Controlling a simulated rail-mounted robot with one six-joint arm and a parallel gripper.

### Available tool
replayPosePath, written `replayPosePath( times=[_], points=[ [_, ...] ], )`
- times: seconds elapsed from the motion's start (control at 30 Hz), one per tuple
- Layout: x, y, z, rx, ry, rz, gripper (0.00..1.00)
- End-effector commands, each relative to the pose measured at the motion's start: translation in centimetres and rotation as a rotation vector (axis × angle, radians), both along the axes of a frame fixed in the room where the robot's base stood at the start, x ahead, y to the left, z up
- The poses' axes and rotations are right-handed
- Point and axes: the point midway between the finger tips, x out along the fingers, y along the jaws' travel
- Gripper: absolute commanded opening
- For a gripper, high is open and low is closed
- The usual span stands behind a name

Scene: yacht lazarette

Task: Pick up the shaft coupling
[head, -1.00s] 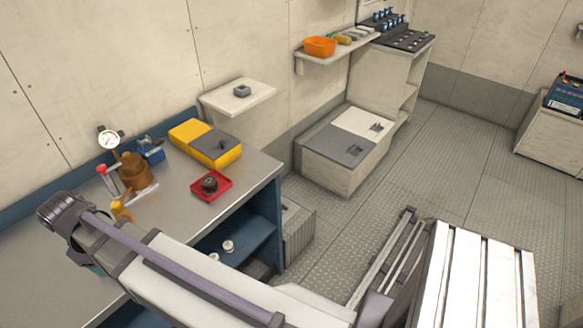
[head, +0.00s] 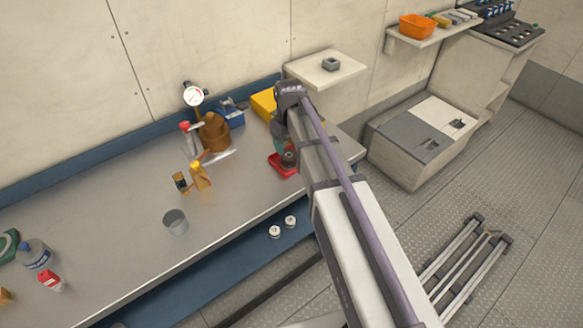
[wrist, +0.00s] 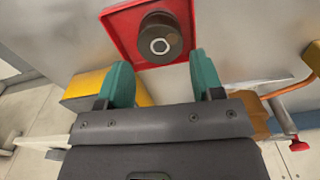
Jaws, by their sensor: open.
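The shaft coupling appears to be the dark round piece (head: 289,159) on a small red tray (head: 274,161) near the bench's right end. My gripper (wrist: 160,66) has two teal fingers, spread apart and empty. The coupling shows just beyond the fingertips, roughly centred between them. I see no contact. In the head view my arm reaches over the tray, and the gripper is mostly hidden behind its links.
A yellow case (head: 263,103) lies behind the tray, partly hidden by my arm. A brown pump-like unit with a gauge (head: 213,131) stands left of the tray. A grey cup (head: 175,222) and a bottle (head: 35,254) are farther left.

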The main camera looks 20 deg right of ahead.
Motion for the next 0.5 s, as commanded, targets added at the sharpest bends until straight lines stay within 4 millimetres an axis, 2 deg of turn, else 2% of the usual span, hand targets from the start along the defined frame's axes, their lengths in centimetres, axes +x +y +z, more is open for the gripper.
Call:
replayPosePath(
  times=[0.03, 0.17, 0.4, 0.5],
  points=[
    [0.0, 0.0, -1.0, 0.0, 0.0, 0.0, 0.61],
    [0.0, 0.0, -0.9, 0.0, 0.0, 0.0, 0.61],
    [-0.1, 0.1, -5.4, 0.0, 0.0, 0.001, 0.61],
    [-0.1, 0.1, -6.2, 0.0, 0.0, 0.001, 0.61]
  ],
)
